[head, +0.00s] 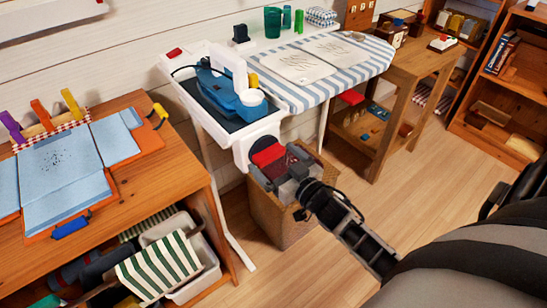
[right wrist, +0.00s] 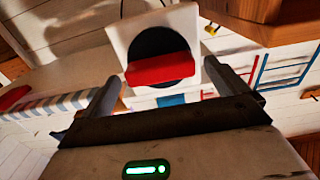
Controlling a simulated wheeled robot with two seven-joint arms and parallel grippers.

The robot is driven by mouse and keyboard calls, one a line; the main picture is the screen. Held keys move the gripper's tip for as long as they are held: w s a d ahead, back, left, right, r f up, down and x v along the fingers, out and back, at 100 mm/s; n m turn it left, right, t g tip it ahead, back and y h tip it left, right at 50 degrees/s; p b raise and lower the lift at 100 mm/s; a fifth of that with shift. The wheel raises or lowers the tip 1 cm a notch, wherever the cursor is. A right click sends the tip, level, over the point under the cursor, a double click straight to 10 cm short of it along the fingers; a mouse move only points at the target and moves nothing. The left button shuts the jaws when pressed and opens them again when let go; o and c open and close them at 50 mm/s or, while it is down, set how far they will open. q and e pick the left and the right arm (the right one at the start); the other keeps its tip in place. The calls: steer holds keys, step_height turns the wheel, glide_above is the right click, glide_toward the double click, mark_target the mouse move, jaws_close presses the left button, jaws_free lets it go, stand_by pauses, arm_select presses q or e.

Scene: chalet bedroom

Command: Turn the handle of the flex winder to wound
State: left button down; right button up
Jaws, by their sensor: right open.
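The flex winder (head: 242,155) is at the near end of the white ironing board, facing out. In the right wrist view it is a white plate (right wrist: 120,40) with a black disc (right wrist: 150,42) and a red bar handle (right wrist: 158,69). The handle lies nearly level across the disc, slightly tilted in that view. It also shows in the head view (head: 267,155). My right gripper (head: 284,168) is open in front of the winder. Its two fingers appear on either side of the handle in the wrist view, with no clear contact. My left gripper is not in view.
The ironing board (head: 350,62) has a striped cover and a tray with a blue iron (head: 218,92). A wicker basket (head: 290,225) stands below the winder. A wooden table (head: 135,170) is at left and shelves (head: 505,100) at right. The floor in front is clear.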

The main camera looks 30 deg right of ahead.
steer(key=shift+w, duration=0.65)
steer(key=c, duration=1)
steer(key=shift+a, duration=0.1)
steer(key=shift+n, duration=0.3)
